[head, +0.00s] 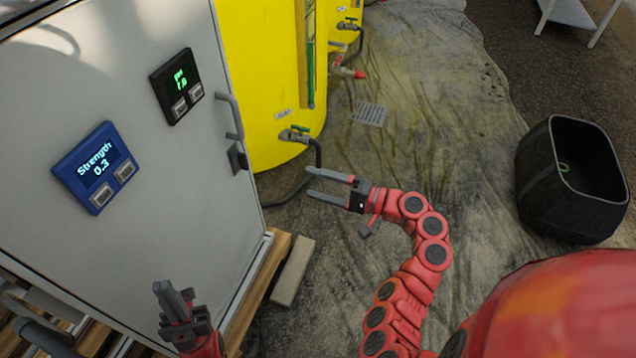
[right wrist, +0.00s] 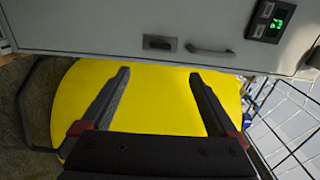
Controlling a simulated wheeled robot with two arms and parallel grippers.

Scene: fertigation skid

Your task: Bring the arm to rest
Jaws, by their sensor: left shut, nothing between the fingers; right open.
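My right gripper (head: 309,184) is open and empty. It is held out in the air to the right of the grey cabinet, in front of the yellow tank. In the right wrist view its two dark fingers (right wrist: 158,75) are spread apart, with yellow tank surface behind them and nothing between them. My red right arm bends up from the bottom of the head view. My left gripper (head: 174,292) is low at the bottom left of the head view, in front of the cabinet, with its fingers together and nothing held.
The grey cabinet (head: 150,160) carries a blue "Strength 0.3" panel (head: 95,168), a black green-lit panel (head: 176,86) and a handle (head: 230,115). A yellow tank (head: 262,70) with valves stands behind. A black bin (head: 560,205) stands at right. Open floor (head: 450,120) lies between.

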